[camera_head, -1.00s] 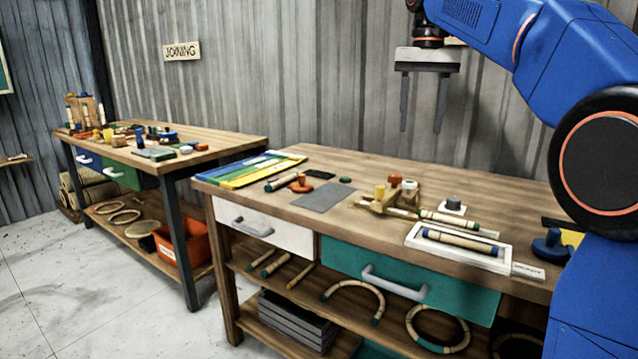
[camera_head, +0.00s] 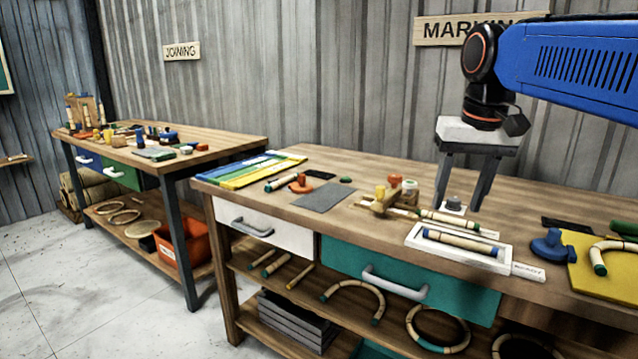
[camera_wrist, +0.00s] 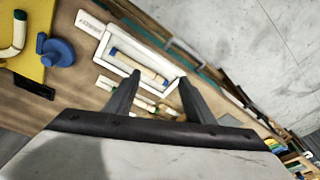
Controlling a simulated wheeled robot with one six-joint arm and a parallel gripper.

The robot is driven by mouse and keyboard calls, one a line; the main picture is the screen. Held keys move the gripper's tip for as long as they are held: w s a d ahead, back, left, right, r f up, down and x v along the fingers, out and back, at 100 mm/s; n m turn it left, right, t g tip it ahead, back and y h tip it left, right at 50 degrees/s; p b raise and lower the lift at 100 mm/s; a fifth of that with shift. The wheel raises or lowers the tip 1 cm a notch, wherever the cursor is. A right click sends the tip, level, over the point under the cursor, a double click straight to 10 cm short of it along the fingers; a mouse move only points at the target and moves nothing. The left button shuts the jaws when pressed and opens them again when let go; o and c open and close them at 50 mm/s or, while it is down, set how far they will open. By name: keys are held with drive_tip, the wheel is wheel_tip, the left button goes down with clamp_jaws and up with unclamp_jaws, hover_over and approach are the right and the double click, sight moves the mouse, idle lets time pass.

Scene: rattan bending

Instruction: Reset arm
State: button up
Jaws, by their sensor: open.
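My gripper (camera_head: 457,208) hangs over the right part of the near workbench (camera_head: 360,172), its two dark fingers pointing down. It is open, with nothing between the fingers. My blue arm comes in from the upper right.
Nearby on the bench are a blue knobbed tool (camera_head: 549,245), a yellow board (camera_head: 592,268) with a curved rattan piece (camera_head: 612,250), and a wooden fixture (camera_head: 388,197). A corrugated wall (camera_head: 330,75) stands behind. The bench's back middle is mostly clear.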

drive_tip(key=s+d+f+t, duration=0.1)
drive_tip(key=s+f, duration=0.8)
drive_tip(key=f, duration=0.3)
drive_tip(key=s+d+f+n+t, duration=0.1)
drive_tip(key=s+f, duration=0.8)
drive_tip(key=f, duration=0.4)
drive_tip(key=shift+d, duration=0.3)
